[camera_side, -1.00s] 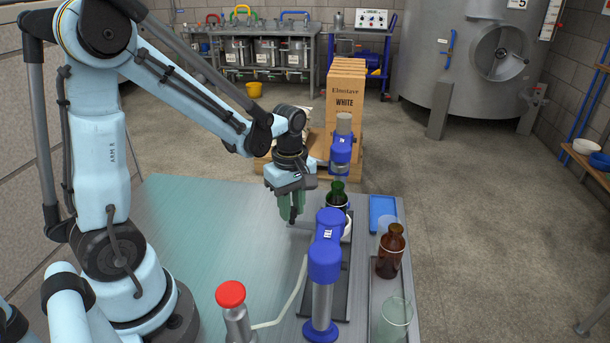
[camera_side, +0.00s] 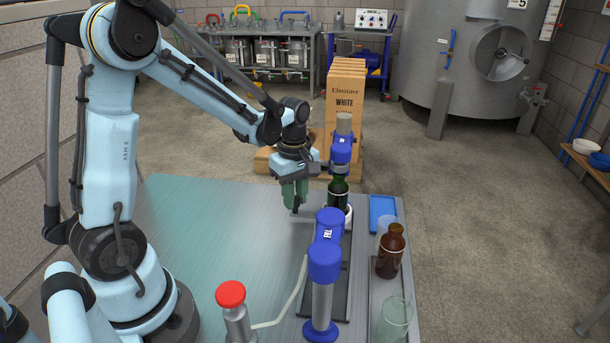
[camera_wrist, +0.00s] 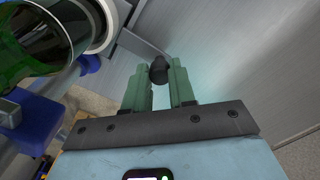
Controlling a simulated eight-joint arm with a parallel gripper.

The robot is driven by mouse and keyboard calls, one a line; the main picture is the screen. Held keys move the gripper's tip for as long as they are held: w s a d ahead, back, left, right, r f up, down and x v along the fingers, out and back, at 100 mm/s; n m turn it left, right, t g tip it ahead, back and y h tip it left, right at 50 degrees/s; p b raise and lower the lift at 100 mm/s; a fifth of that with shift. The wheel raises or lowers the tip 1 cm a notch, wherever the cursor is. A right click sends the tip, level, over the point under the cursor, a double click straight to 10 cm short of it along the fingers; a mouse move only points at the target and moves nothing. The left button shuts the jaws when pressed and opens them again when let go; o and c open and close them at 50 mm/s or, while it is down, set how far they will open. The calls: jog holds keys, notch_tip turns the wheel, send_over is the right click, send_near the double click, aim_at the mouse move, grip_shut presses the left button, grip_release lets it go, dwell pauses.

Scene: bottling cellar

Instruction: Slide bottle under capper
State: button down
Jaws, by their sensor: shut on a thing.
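A green bottle (camera_side: 338,194) with a dark label stands upright in a white ring-like holder (camera_side: 348,213) on the dark track (camera_side: 334,290). Its neck is at the blue head of the far station (camera_side: 341,150), the likely capper; exact alignment I cannot tell. The bottle (camera_wrist: 40,45) and white holder (camera_wrist: 104,25) fill the upper left of the wrist view. My gripper (camera_side: 297,204), with green fingers, is left of the bottle, low over the table. Its fingers are shut on a black knob (camera_wrist: 158,71). The knob's link to the holder is unclear.
A blue filling station (camera_side: 325,250) stands at the near end of the track. A brown bottle (camera_side: 390,252), clear glasses (camera_side: 394,320) and a blue tray (camera_side: 382,213) are on the right. A red-topped post (camera_side: 231,295) stands in front. The table's left is clear.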

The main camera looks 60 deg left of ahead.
jog(key=c, duration=0.9)
grip_release()
jog(key=shift+w+a, duration=0.15)
jog(key=shift+r, duration=0.1)
notch_tip(320, 180, up, 12)
jog(key=shift+f, duration=0.1)
jog(key=s+d+m+t, duration=0.2)
jog(key=d+m, duration=0.1)
jog(key=m, duration=0.3)
jog(key=s+d+f+m+t, duration=0.1)
jog(key=s+d+m+t, duration=0.1)
jog(key=m, duration=0.4)
jog(key=s+d+f+m+t, duration=0.1)
jog(key=s+d+m+t, duration=0.1)
jog(key=d+m, duration=0.3)
jog(key=shift+s+d+f+m+t, duration=0.1)
jog(key=shift+s+m+t, duration=0.35)
jog(key=shift+t, duration=0.25)
